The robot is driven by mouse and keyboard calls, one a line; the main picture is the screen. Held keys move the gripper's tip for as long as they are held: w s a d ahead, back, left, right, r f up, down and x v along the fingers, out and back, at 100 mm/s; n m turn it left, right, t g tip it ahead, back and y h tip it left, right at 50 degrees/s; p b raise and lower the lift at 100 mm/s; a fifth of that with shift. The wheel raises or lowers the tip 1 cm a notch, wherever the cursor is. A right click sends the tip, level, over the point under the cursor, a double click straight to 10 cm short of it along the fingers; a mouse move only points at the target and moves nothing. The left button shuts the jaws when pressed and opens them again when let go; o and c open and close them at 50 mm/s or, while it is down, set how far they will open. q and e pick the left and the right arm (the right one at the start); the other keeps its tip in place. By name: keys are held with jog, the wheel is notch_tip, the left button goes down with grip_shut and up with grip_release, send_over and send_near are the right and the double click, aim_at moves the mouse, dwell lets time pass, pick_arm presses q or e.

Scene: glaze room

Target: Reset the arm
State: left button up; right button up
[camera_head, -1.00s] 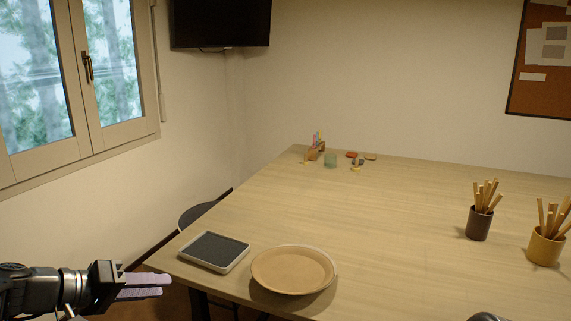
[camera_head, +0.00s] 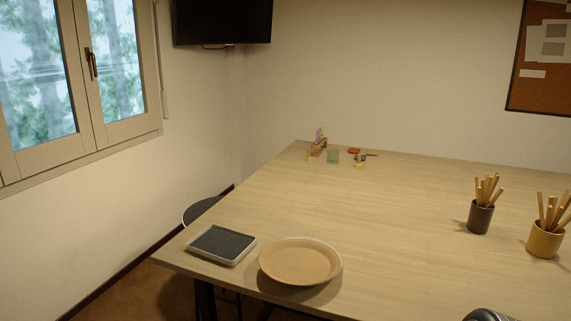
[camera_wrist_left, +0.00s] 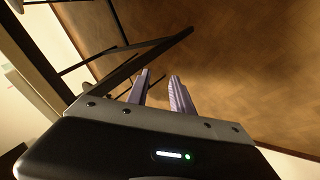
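My left gripper (camera_wrist_left: 160,82) shows in the left wrist view, its two pale fingers apart with nothing between them. It hangs over the brown floor (camera_wrist_left: 240,60), beside dark table legs (camera_wrist_left: 140,55). In the head view my left arm is out of sight. A dark rounded piece (camera_head: 488,314) at the bottom edge of the head view looks like part of my right arm; the right gripper's fingers are not visible.
The wooden table (camera_head: 400,220) holds a grey-black tray (camera_head: 222,244) and a tan plate (camera_head: 300,262) near its front left. A dark cup (camera_head: 480,218) and a yellow cup (camera_head: 545,240) hold wooden sticks at right. A stool (camera_head: 200,210) is left.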

pick_arm(q)
jog(key=s+d+f+m+g, duration=0.1)
jog(key=s+d+f, duration=0.25)
jog(key=f, duration=0.25)
jog(key=s+d+f+m+g, duration=0.1)
jog(key=s+d+f, duration=0.1)
jog(key=d+f, duration=0.35)
jog(key=s+d+f+m+g+h, duration=0.1)
jog(key=s+d+f+m+g, duration=0.1)
jog(key=s+d+f, duration=0.4)
jog(key=s+d+f+m+g+h, duration=0.1)
jog(key=s+d+f+m+g, duration=0.1)
jog(key=s+d+f, duration=0.5)
jog(key=s+d, duration=0.2)
jog(key=s, duration=0.4)
jog(key=shift+s, duration=0.35)
